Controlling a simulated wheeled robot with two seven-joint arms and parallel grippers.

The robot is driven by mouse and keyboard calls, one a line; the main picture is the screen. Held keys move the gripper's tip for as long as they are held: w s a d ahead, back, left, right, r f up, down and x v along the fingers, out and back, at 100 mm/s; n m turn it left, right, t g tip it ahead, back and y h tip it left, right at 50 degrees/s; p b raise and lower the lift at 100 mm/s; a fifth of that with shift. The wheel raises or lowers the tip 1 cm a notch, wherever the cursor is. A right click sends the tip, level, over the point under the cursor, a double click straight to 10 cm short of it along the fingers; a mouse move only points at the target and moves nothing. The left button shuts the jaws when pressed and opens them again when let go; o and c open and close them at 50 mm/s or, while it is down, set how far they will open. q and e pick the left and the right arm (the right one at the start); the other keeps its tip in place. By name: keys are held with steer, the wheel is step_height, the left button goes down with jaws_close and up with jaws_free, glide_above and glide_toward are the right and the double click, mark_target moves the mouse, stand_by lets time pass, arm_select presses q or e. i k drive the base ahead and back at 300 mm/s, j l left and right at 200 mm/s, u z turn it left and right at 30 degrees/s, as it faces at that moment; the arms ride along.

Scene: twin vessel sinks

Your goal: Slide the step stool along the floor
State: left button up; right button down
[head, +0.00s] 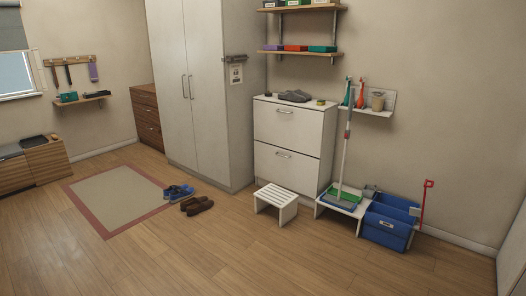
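The step stool (276,202) is small and white with a slatted top. It stands upright on the wooden floor (190,255), in front of the white two-drawer cabinet (292,140). Its legs rest on the floor and nothing lies on its top. Neither of my grippers shows in the head view, so I cannot see where they are relative to the stool.
Brown shoes (197,205) and blue shoes (178,192) lie left of the stool, by a red-bordered rug (112,200). Right of it stand a low white rack (335,207) with a mop (345,150) and a blue bin (388,222). The front floor is clear.

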mark_target(286, 201)
steer(key=i, duration=1.55)
steer(key=i+u, duration=0.1)
steer(key=i, duration=1.45)
